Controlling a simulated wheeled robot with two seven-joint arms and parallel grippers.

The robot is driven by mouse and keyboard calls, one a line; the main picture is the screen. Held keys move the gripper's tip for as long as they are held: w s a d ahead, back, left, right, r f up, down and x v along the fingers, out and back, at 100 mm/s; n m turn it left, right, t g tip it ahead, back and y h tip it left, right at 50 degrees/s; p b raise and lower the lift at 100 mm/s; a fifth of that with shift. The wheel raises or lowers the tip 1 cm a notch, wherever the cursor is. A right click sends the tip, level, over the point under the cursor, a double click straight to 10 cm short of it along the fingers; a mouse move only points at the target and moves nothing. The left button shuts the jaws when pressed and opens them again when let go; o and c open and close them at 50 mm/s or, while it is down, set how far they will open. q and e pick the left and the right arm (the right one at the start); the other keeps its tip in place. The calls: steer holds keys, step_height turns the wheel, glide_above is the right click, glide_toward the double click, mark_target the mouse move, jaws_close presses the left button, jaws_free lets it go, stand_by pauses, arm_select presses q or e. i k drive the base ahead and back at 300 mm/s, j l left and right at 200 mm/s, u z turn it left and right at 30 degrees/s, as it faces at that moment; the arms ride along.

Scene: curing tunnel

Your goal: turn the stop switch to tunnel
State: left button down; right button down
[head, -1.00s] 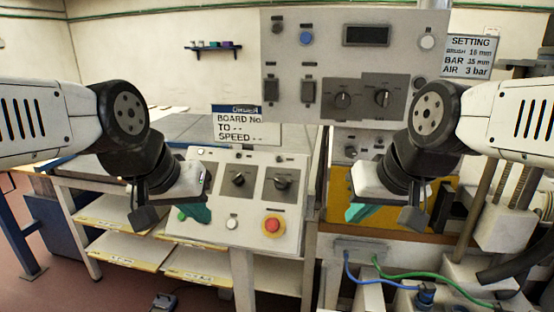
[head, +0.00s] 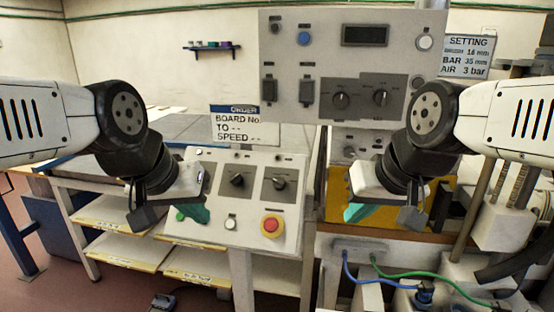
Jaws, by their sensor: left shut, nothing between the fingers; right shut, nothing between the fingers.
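A sloped control panel (head: 205,228) stands in the middle, with two black rotary switches, a left one (head: 237,180) and a right one (head: 279,183). An upright panel (head: 340,62) above has two more rotary switches, a left one (head: 341,100) and a right one (head: 381,98). The labels are too small to read, so I cannot tell which is the stop switch. My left gripper (head: 192,216) is shut and empty, in front of the sloped panel's left edge. My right gripper (head: 358,212) is shut and empty, to the right of the sloped panel.
A red stop button (head: 271,225) with a yellow ring sits low on the sloped panel, beside a white button (head: 231,222). An order sign (head: 245,128) stands behind it. Blue and green hoses (head: 390,270) lie at the lower right. A shelf rack (head: 110,215) stands left.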

mark_target(279, 182)
steer(key=i+j+z, duration=0.3)
steer(key=j+z, duration=0.15)
steer(key=j, duration=0.15)
steer(key=i+j+z, duration=0.2)
steer(key=j, duration=0.15)
steer(key=j+z, duration=0.25)
steer(key=j, duration=0.1)
